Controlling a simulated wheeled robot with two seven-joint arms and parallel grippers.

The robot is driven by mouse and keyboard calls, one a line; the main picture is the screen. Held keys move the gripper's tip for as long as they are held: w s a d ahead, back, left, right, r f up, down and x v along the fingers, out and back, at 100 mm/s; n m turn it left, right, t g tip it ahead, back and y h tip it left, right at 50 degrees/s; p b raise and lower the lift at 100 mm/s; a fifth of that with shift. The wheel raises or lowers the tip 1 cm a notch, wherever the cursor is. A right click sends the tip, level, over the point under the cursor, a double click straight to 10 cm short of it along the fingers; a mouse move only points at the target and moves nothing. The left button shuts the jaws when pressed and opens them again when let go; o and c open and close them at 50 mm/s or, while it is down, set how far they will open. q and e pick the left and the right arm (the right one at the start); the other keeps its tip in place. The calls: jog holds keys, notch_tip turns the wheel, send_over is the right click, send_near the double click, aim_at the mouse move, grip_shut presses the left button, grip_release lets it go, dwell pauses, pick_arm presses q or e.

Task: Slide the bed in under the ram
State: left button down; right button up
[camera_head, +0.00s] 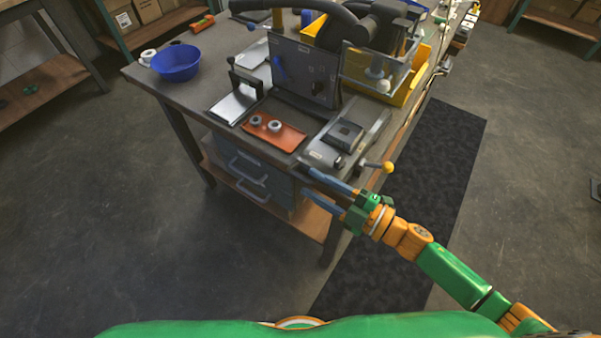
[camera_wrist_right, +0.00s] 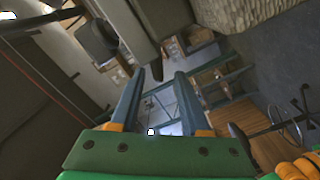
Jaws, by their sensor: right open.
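A grey bed with a dark square block (camera_head: 345,134) on it sits at the near right of the bench, apparently on a slide. A yellow ball knob (camera_head: 388,167) sticks out at its front right. The press with a dark front panel (camera_head: 305,76) stands behind; its ram is not clearly visible. My right gripper (camera_head: 304,179) is open and empty, off the front edge of the bench, in front of and below the bed, with its fingers pointing left. The wrist view shows its open fingers (camera_wrist_right: 160,76) with nothing between them. My left gripper is out of view.
An orange mat (camera_head: 290,139) with two small rings lies left of the bed. A metal plate with a handle (camera_head: 236,103), a blue bowl (camera_head: 176,64) and a yellow bin (camera_head: 417,72) are on the bench. Drawers (camera_head: 245,168) hang below; the floor in front is clear.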

aim_at(302, 177)
jog(key=x, duration=0.2)
jog(key=shift+w+a+r, duration=0.15)
jog(key=shift+a+r, duration=0.05)
jog(key=shift+a, duration=0.2)
jog(key=shift+w+a+f, duration=0.15)
jog(key=shift+w+a, duration=0.25)
jog(key=shift+a, duration=0.05)
jog(key=shift+s, duration=0.1)
grip_shut()
jog(key=shift+f, duration=0.1)
dwell(0.5)
